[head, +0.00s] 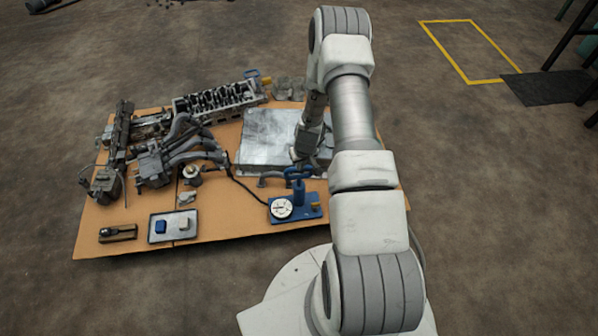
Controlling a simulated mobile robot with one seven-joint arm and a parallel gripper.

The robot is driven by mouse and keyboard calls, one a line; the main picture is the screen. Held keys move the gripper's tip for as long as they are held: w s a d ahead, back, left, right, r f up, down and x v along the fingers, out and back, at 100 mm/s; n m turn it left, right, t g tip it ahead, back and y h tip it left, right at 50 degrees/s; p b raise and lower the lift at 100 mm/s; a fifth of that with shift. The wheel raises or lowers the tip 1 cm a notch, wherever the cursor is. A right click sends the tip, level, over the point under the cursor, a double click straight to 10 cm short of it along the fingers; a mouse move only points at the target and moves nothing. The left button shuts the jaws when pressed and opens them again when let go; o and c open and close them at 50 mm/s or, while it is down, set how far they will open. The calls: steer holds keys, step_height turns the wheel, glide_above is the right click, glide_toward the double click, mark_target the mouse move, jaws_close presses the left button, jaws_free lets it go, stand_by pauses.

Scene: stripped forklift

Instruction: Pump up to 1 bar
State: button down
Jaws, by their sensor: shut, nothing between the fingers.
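A small blue hand pump (299,193) stands upright on a blue base at the front right of the cardboard sheet. Its blue handle (298,173) is at the top of the cylinder. A round white gauge (281,208) sits at the left of the base; its reading is too small to tell. A dark hose (243,183) runs from the pump area back to the left. My gripper (301,162) points down right at or just behind the handle. It is shut and empty; I cannot tell whether it touches the handle.
A flat metal plate (262,140) lies behind the pump. An engine head (213,100), a grey manifold (180,152) and other parts fill the left and back. A tray (173,238) with a blue block lies at the front left. The cardboard (235,228) between tray and pump is clear.

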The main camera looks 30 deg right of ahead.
mark_target(300, 178)
steer(key=shift+w+f, duration=0.1)
steer(key=shift+f, duration=0.25)
steer(key=b+x, duration=0.1)
steer(key=x, duration=0.1)
steer(key=s+b+x, duration=0.1)
steer(key=b+x, duration=0.1)
steer(key=shift+f+b, duration=0.15)
steer(key=shift+b, duration=0.15)
steer(key=shift+s+r+p, duration=0.3)
steer(key=shift+s+a+r+p, duration=0.1)
steer(key=shift+s+r+p, duration=0.1)
steer(key=shift+s, duration=0.4)
steer(key=shift+s+a+r+p, duration=0.1)
steer(key=shift+s+p, duration=0.05)
steer(key=shift+s, duration=0.45)
